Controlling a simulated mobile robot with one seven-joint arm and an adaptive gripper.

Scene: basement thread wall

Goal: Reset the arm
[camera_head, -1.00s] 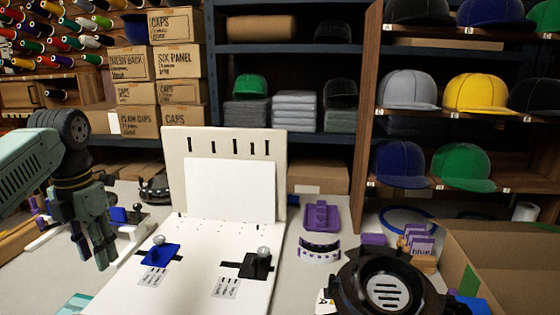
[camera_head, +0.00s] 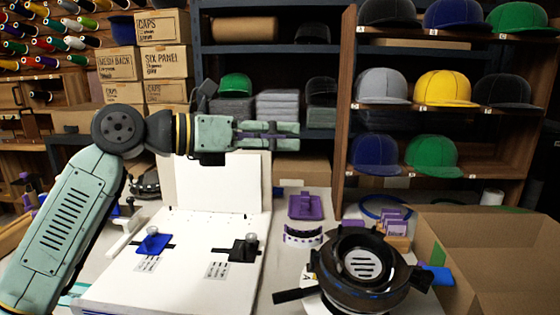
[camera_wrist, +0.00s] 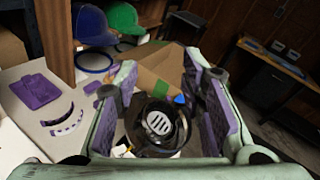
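My arm is green-grey and rises at the left of the head view. Its forearm lies level above the white board, and my gripper (camera_head: 296,135) points to the right in front of the shelves. In the wrist view my gripper (camera_wrist: 163,68) has its two purple-padded fingers spread wide apart. Nothing is held between them. The black round device (camera_wrist: 158,124) shows beyond the fingers, well apart from them.
The white board (camera_head: 185,270) carries a blue clamp (camera_head: 153,243) and a black clamp (camera_head: 243,250). A purple piece (camera_head: 305,206) and the round device (camera_head: 362,264) lie to its right. An open cardboard box (camera_head: 490,245) stands at right. Cap shelves (camera_head: 440,107) stand behind.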

